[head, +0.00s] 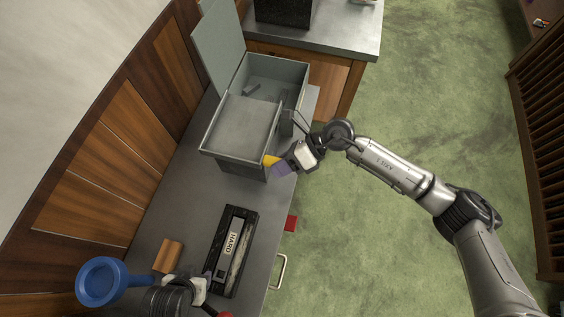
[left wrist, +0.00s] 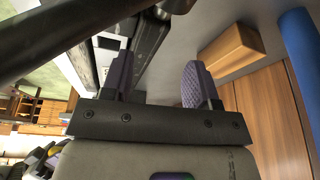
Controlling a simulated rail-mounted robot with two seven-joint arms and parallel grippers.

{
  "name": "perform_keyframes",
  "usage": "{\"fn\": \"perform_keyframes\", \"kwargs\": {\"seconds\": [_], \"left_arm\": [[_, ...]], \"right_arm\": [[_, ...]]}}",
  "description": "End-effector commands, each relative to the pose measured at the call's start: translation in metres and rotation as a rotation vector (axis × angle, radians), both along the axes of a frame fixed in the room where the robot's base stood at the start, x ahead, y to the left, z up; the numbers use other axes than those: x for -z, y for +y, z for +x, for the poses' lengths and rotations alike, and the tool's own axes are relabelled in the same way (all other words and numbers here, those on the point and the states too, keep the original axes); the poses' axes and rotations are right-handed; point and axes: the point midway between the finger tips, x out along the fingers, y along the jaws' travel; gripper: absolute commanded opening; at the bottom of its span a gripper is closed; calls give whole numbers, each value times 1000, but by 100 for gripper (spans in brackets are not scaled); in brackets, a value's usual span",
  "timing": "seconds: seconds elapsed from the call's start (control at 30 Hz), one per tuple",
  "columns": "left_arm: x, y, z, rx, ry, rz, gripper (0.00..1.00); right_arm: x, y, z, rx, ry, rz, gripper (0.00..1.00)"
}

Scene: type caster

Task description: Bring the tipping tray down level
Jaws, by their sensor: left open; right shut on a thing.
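The grey tipping tray (head: 240,127) sits at the near part of a grey open-topped box (head: 297,72) on the bench. I cannot tell clearly how far it is tilted. A yellow grip (head: 269,160) shows at its near right corner. My right gripper (head: 278,167), with purple fingertips, is shut at this yellow grip; the fingers partly hide the contact. My left gripper (head: 199,290) is low in the head view, away from the tray, between a wooden block and a black case. In the left wrist view its purple fingers (left wrist: 157,82) are apart with nothing between them.
A black case (head: 222,268) marked HARD, a wooden block (head: 168,256) and a blue round-ended tool (head: 101,281) are near my left gripper. The block also shows in the left wrist view (left wrist: 231,52). The box's lid (head: 217,42) stands open. Green floor lies right.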

Motion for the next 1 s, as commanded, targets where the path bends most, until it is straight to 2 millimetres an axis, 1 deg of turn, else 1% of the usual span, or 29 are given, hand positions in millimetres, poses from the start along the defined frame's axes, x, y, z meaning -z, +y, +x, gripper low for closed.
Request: {"fn": "perform_keyframes", "kwargs": {"seconds": [0.03,0.1,0.13,0.37,0.6,0.73,0.87,1.0], "left_arm": [[1,0,0,1,0,1,54],[1,1,0,2,0,3,54],[1,1,0,3,0,4,54],[1,4,0,8,0,12,54],[0,4,0,8,0,13,54],[0,3,0,8,0,12,54],[1,3,0,5,0,9,54],[1,1,0,2,-1,4,54]], "right_arm": [[4,-1,0,1,2,-5,0],[4,-1,0,2,3,-5,0],[4,-1,0,2,3,-5,31],[2,-1,0,2,2,-3,53],[1,-1,0,2,1,-2,54],[-3,-7,2,3,0,-2,54],[-13,-23,6,4,-1,-3,54],[-28,-46,11,5,0,-3,54]]}}
